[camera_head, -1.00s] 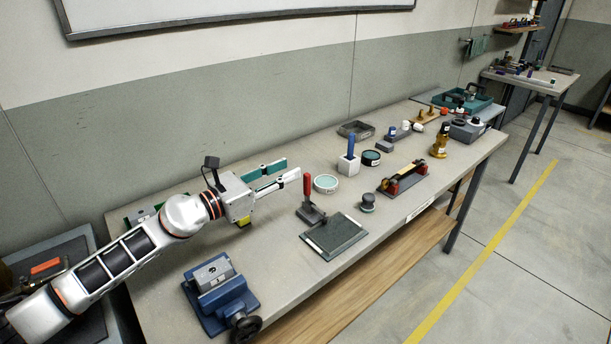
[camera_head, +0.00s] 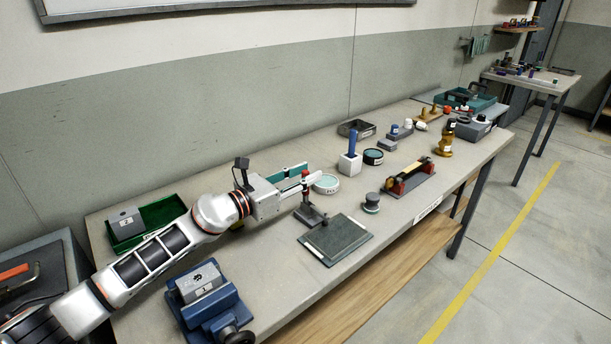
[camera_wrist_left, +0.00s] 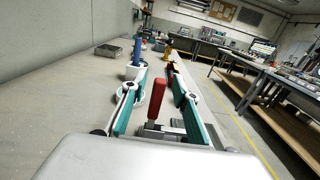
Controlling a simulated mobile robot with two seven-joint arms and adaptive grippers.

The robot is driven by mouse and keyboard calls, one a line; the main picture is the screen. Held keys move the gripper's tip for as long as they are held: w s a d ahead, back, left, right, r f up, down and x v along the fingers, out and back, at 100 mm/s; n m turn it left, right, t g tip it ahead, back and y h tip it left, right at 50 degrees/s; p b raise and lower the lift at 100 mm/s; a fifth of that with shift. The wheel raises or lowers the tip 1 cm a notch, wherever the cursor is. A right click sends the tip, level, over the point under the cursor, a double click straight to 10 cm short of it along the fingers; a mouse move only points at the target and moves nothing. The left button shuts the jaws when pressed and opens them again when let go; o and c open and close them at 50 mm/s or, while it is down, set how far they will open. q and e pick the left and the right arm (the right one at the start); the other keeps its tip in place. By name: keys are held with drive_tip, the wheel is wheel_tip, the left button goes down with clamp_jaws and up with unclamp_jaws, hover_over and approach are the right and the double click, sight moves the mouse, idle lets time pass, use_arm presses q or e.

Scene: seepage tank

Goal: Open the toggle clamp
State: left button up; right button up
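The toggle clamp (camera_head: 312,214) stands on the bench with a dark base beside a flat dark plate (camera_head: 336,239). Its red handle (camera_wrist_left: 156,99) is upright. My left gripper (camera_head: 311,172) is open, its fingers level and pointing right along the bench. In the left wrist view the red handle stands between the two spread fingers (camera_wrist_left: 160,80), with no clear contact on either. My right gripper is not in view.
A blue vise (camera_head: 212,303) sits near the front edge, with a green tray (camera_head: 165,212) behind it. A white block with a blue peg (camera_head: 350,160), round dishes (camera_head: 327,184) and a red-ended fixture (camera_head: 408,178) stand beyond the clamp. The wall runs behind the bench.

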use_arm(q)
drive_tip(key=shift+w+d, duration=0.15)
drive_tip(key=shift+c, duration=0.3)
clamp_jaws()
